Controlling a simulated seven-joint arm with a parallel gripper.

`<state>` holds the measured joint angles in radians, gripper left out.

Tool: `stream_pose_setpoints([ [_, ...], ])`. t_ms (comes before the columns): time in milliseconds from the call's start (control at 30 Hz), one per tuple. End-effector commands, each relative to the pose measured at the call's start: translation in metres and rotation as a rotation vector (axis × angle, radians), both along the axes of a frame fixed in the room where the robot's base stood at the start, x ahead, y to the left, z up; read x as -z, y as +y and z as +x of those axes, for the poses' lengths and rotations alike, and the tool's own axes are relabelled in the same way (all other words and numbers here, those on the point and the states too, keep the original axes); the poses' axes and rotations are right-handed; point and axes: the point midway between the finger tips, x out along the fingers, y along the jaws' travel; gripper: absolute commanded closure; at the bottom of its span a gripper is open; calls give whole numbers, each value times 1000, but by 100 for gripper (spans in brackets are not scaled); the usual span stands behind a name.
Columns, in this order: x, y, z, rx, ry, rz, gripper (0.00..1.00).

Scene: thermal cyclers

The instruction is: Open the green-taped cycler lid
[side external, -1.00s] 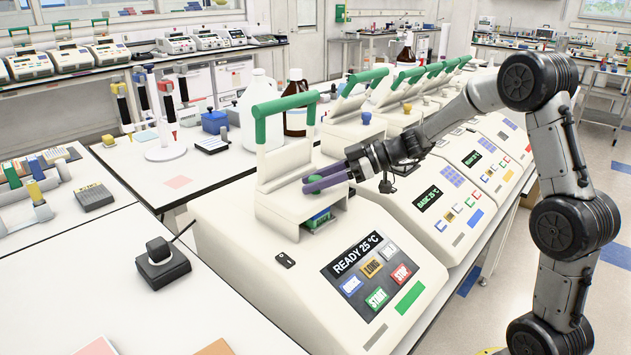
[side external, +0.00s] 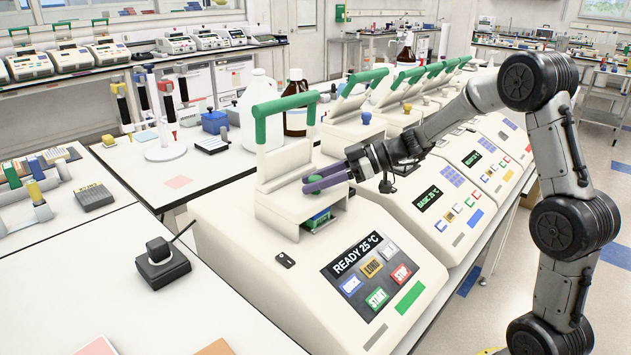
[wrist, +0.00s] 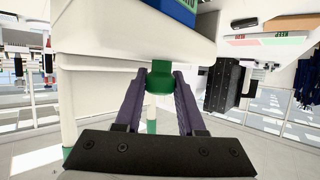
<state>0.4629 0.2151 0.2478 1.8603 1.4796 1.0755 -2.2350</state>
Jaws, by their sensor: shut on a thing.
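The nearest cycler (side external: 300,285) is cream, with a green tape strip (side external: 410,298) on its front and a display reading READY 25 °C. Its lid section (side external: 290,208) sits level above a blue and green block (side external: 318,219) that shows at the front. A tall panel with a green arched handle (side external: 285,104) stands behind. My gripper (side external: 325,180), with purple fingers, reaches in from the right and is shut on a green knob (side external: 340,172) at the lid. In the wrist view the knob (wrist: 159,77) sits between both fingers, partly hidden.
Several similar cyclers (side external: 445,200) stand in a row to the right, under my arm. A white jug (side external: 261,110) and a brown bottle (side external: 296,118) stand behind. A small black device (side external: 162,265) lies on the bench at left.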

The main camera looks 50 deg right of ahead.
Motion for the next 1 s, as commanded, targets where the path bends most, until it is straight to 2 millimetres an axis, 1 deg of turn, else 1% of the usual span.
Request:
stream_pose_setpoints([
  [167, 0, 0, 0, -1, 0, 1, 100],
  [267, 0, 0, 6, -1, 0, 0, 100],
  [367, 0, -1, 21, -1, -2, -2, 100],
  [600, 0, 0, 71, 0, -4, -1, 100],
  [800, -1, -1, 108, 1, -3, 0, 100],
  [900, -1, -1, 121, 2, -4, 1, 100],
  [1000, -1, -1, 128, 2, -3, 0, 100],
])
